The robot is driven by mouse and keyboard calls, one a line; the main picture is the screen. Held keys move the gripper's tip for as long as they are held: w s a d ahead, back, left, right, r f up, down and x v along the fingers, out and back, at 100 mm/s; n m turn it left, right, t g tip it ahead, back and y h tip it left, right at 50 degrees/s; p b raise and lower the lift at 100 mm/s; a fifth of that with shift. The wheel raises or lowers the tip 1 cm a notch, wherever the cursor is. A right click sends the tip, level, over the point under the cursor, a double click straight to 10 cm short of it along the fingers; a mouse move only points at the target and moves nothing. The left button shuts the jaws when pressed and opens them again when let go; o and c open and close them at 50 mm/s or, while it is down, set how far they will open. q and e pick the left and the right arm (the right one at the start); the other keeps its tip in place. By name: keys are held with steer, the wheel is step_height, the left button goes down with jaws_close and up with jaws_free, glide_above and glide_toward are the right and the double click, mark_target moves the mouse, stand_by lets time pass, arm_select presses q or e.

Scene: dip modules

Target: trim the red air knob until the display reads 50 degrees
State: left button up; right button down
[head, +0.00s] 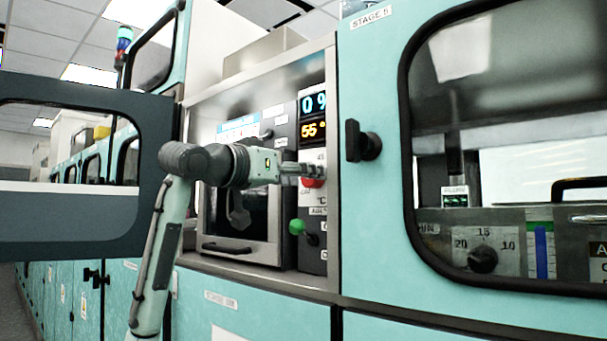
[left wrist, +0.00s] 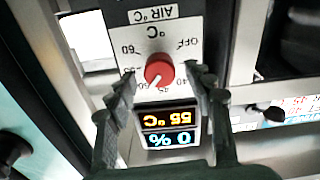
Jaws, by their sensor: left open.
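The red air knob (left wrist: 159,70) sits on a white dial plate marked AIR °C in the left wrist view, which shows the panel upside down. It also shows in the head view (head: 312,183), partly hidden by my gripper. The orange display (left wrist: 168,119) reads 55 °C; in the head view the display (head: 313,131) is partly cut off. My left gripper (left wrist: 161,78) is open, with its fingertips on either side of the knob and a visible gap to each side. In the head view my left gripper (head: 304,169) is right in front of the panel. My right gripper is not in view.
A blue percent display (left wrist: 169,140) adjoins the orange one. A green-knobbed lever (head: 297,227) sticks out below the red knob. A black door handle (head: 361,143) juts out to the right. An open cabinet door (head: 80,238) stands at the left.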

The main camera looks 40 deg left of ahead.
arm_select(q)
steer(key=shift+w, duration=0.3)
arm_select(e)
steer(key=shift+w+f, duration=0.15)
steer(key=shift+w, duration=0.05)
arm_select(q)
steer(key=shift+c, duration=0.2)
steer(key=c, duration=1.1)
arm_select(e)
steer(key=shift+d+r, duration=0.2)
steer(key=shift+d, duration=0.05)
arm_select(q)
steer(key=shift+n, duration=0.4)
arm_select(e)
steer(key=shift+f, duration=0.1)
arm_select(q)
steer(key=shift+a+n+p, duration=0.1)
steer(key=shift+n+p, duration=1.25)
steer(key=shift+n, duration=2.35)
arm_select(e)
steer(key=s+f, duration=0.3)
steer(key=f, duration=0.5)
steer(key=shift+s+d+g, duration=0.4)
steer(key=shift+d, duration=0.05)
